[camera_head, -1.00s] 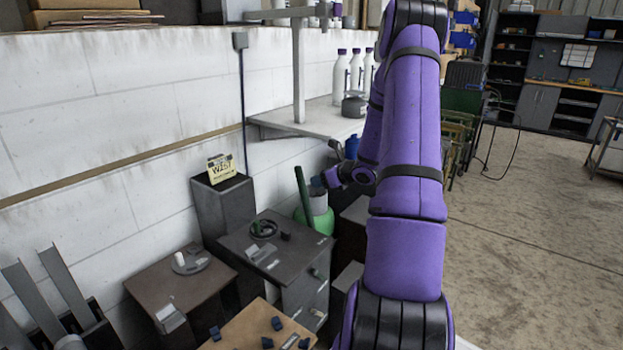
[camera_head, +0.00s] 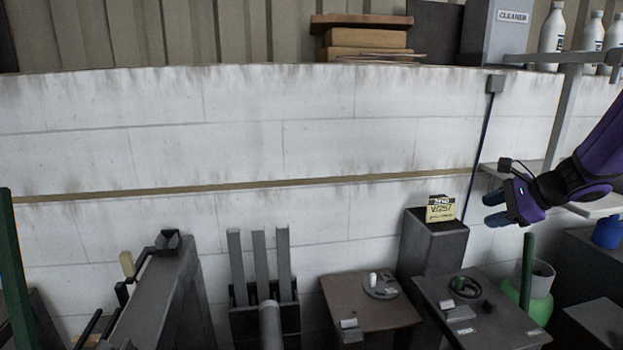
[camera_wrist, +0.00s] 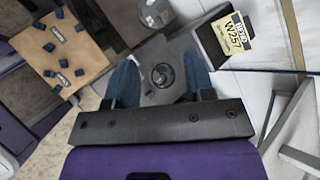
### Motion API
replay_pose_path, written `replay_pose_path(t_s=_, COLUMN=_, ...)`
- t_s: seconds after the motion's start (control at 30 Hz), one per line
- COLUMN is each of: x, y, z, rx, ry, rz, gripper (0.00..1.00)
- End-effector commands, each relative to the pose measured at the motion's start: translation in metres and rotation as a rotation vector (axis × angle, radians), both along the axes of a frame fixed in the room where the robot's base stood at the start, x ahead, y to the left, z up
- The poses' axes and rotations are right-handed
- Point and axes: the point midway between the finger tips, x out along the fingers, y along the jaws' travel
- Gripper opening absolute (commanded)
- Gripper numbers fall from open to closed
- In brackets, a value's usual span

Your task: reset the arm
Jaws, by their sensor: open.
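My gripper (camera_head: 497,208) is at the right of the head view, at the end of my purple arm, with its blue fingers apart and nothing between them. It is in the air to the right of the dark pedestal with the yellow W257 card (camera_head: 440,209). In the wrist view my gripper (camera_wrist: 160,80) is also open and empty. Between and beyond its fingers is the dark cabinet top with a round dial (camera_wrist: 162,75). Most of my arm is outside the head view.
A brown-topped stand (camera_head: 372,312) with a round disc stands left of the dark cabinet (camera_head: 478,322). Grey upright levers (camera_head: 260,265) and a dark machine (camera_head: 165,290) are further left. A green tank (camera_head: 540,295) and a wall shelf (camera_head: 495,175) are near my gripper. A wooden board with several blue pieces (camera_wrist: 55,50) shows in the wrist view.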

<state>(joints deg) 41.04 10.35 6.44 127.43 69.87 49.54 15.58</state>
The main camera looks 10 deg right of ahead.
Motion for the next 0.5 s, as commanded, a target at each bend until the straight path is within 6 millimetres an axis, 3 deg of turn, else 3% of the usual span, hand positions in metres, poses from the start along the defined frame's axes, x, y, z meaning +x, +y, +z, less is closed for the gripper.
replay_pose_path(t_s=0.03, x=-0.008, y=0.021, z=0.013, rx=-0.059, ry=-0.01, rz=0.078, gripper=0.49)
replay_pose_path(t_s=0.2, x=-0.043, y=0.079, z=0.041, rx=-0.26, ry=-0.038, rz=0.338, gripper=0.49)
replay_pose_path(t_s=0.5, x=-0.121, y=0.147, z=0.077, rx=-0.622, ry=-0.106, rz=0.764, gripper=0.49)
